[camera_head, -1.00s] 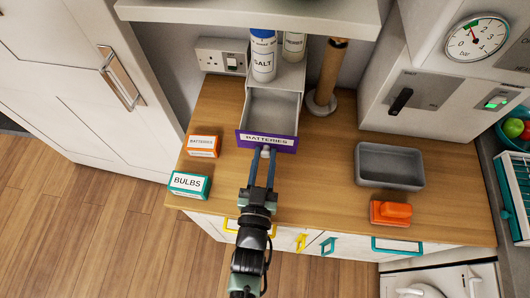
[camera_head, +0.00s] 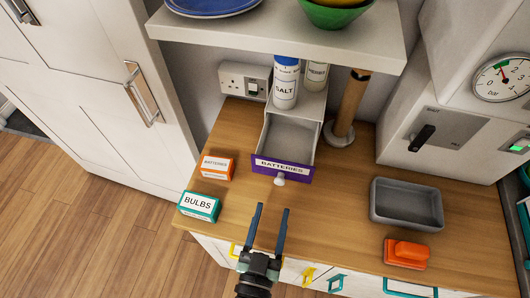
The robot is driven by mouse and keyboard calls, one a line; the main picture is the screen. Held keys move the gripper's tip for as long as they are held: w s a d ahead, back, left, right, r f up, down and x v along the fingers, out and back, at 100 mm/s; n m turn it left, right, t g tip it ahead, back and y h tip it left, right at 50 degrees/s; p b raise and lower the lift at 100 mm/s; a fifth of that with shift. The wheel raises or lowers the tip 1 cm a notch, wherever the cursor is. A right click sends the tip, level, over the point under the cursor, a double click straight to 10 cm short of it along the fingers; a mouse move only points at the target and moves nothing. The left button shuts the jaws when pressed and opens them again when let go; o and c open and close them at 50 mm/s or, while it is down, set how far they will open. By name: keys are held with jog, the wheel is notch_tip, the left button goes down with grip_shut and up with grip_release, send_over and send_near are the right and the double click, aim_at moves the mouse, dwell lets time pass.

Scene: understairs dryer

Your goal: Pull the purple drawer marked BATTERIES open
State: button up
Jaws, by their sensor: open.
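The purple-fronted drawer (camera_head: 281,169) marked BATTERIES stands pulled out of its small white cabinet (camera_head: 312,103) on the wooden worktop. Its grey inside shows and looks empty. A pale round knob (camera_head: 280,180) sits on its front. My gripper (camera_head: 271,208) is open and empty, in front of the drawer and apart from the knob, with its fingers pointing towards it.
A salt container (camera_head: 285,84) and another jar (camera_head: 316,75) stand on the cabinet. Orange BATTERIES (camera_head: 217,167) and teal BULBS (camera_head: 199,206) boxes are at left. A grey tray (camera_head: 407,203) and orange object (camera_head: 407,254) are at right. A shelf (camera_head: 280,40) overhangs behind.

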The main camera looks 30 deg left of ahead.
jog(key=shift+b+v, duration=0.45)
jog(key=shift+v, duration=2.3)
jog(key=w+d+r+t+h, duration=0.1)
jog(key=w+r+t, duration=0.1)
jog(key=w+r, duration=0.55)
jog(key=w+r+m+t, duration=0.1)
jog(key=w+r, duration=0.4)
jog(key=r, duration=0.5)
jog(key=w+d+r+t+h, duration=0.1)
jog(key=w+r+t, duration=0.1)
jog(key=w+r, duration=0.55)
jog(key=s+d+r+m+t, duration=0.1)
jog(key=d+r, duration=0.1)
jog(key=r, duration=0.8)
jog(key=s+d+r+t, duration=0.1)
jog(key=d+r, duration=0.1)
jog(key=r, duration=0.8)
jog(key=s+d+r+t+h, duration=0.1)
jog(key=s+r, duration=0.3)
jog(key=r, duration=0.3)
jog(key=s+d+r+m+t+h, duration=0.1)
jog(key=s+d+r+t+h, duration=0.1)
jog(key=r, duration=0.6)
jog(key=shift+s+d+r, duration=0.15)
jog(key=shift+s+d, duration=0.15)
jog(key=shift+s, duration=0.6)
jog(key=shift+a, duration=0.1)
